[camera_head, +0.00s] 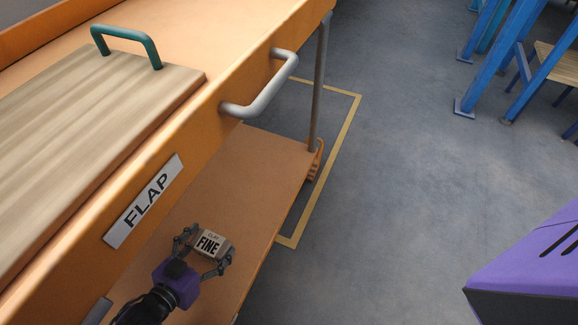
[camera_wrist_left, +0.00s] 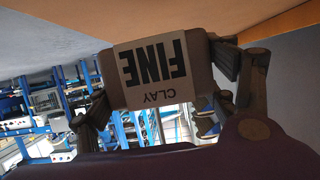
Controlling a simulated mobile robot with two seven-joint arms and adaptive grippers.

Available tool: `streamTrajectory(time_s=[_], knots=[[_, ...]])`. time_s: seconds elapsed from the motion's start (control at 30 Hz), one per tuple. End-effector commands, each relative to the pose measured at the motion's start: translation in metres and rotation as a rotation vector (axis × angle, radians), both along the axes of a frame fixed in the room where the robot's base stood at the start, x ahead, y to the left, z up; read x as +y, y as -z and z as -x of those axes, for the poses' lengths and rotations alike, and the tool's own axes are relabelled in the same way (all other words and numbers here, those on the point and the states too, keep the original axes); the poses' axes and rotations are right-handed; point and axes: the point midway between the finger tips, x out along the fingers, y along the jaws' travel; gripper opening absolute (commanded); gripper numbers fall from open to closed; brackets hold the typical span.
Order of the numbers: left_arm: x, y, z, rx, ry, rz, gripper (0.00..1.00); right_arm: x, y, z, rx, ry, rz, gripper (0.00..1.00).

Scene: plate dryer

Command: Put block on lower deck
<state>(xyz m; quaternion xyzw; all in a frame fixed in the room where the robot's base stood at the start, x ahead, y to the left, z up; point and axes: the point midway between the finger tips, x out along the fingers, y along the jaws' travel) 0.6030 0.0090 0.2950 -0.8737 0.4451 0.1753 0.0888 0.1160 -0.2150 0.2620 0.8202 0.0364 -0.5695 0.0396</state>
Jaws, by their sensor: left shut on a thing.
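In the head view the block shows over the lower deck (camera_head: 250,180), the orange-brown shelf under the cart's top. In the left wrist view the block (camera_wrist_left: 155,74) fills the middle with its label upside down, close to the brown deck surface at the top. I cannot tell whether it touches the deck. My right gripper is not in view.
The cart's upper deck (camera_head: 205,35) overhangs the lower one, with a FLAP label (camera_head: 144,201) on its edge. A wooden board (camera_head: 90,110) with a green handle (camera_head: 127,38) lies on top. A grey handle (camera_head: 262,95) and corner post (camera_head: 319,85) stand near. The lower deck looks bare.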

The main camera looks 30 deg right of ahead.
Motion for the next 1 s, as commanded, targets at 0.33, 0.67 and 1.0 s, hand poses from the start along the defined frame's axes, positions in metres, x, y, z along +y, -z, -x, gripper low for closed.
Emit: streamTrajectory(time_s=[0.33, 0.67, 1.0], knots=[[-0.001, 0.04, -0.002, -0.003, 0.001, 0.005, 0.27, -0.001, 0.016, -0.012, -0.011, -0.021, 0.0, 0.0], [-0.002, 0.046, -0.002, -0.006, 0.002, 0.006, 0.27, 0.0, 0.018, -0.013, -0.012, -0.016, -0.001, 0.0], [-0.001, 0.051, 0.0, -0.003, 0.0, 0.002, 0.97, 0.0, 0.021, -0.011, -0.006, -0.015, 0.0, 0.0]])
